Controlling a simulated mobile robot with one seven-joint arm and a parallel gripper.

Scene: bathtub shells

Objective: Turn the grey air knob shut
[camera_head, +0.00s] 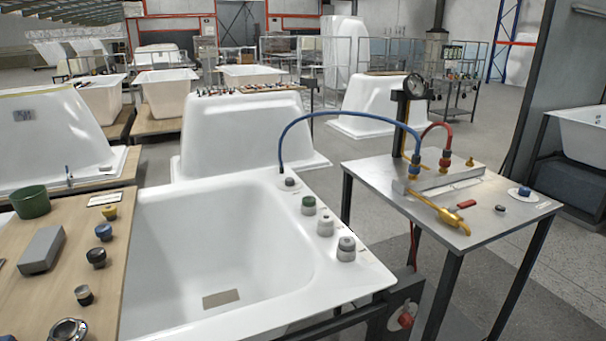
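Several knobs sit in a row on the right rim of the white bathtub shell (262,326). The nearest knob (346,249) has a grey top on a pale base. The middle knob (326,226) looks pale grey to white. My gripper is not in view.
A wooden board (22,305) at left holds a green cup (30,201), grey block (41,250) and loose knobs. Space above the rim knobs looks clear.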

